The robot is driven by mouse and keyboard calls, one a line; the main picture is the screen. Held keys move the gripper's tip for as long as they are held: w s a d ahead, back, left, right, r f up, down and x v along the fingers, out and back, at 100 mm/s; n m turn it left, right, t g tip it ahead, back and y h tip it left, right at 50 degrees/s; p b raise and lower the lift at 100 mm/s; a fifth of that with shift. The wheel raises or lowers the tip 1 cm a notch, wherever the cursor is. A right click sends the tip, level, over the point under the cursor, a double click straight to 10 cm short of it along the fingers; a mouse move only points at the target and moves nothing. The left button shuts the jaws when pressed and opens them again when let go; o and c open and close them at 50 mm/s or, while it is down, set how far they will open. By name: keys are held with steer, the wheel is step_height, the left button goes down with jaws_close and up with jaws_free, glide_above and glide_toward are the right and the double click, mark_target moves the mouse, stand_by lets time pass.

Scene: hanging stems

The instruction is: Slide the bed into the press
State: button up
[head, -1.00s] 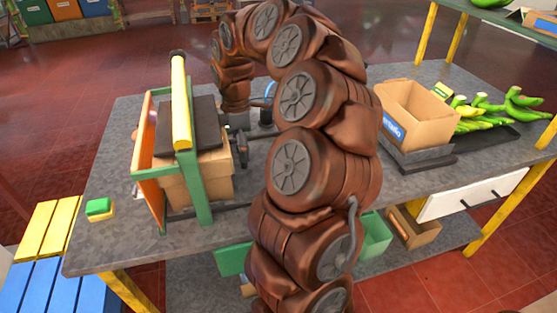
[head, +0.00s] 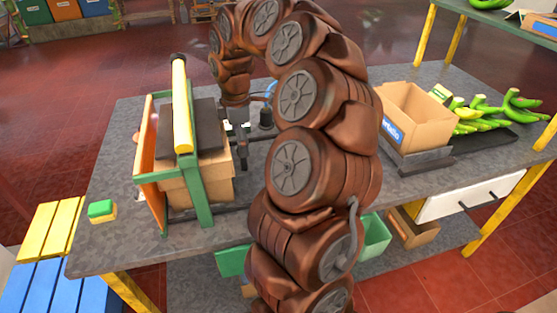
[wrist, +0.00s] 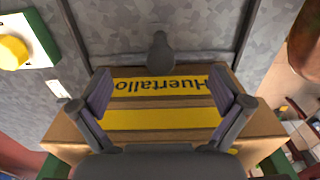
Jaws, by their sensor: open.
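The press (head: 198,190) is a green and orange frame with a yellow bar on top, at the left of the table. A cardboard box (head: 219,178) stands at it, with a dark slab over part of its top. In the wrist view a box with yellow tape and a "Huertallo" label (wrist: 160,85) lies below the fingers. A grey knobbed handle (wrist: 160,52) stands just beyond it between two dark rails, perhaps the bed's handle; the bed itself is mostly hidden. My gripper (wrist: 163,93) is open and empty, fingers apart above the box. In the head view my gripper (head: 240,140) is beside the box's right side.
An open cardboard box (head: 425,125) stands on a dark base at the right. Green bananas (head: 485,115) lie beyond it. A green and yellow block (head: 101,210) is near the left table edge. A yellow button (wrist: 13,50) shows in the wrist view.

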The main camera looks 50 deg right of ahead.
steer(key=shift+r+p, duration=1.2)
steer(key=shift+r, duration=1.55)
steer(key=shift+a+f, duration=0.1)
steer(key=shift+a, duration=0.05)
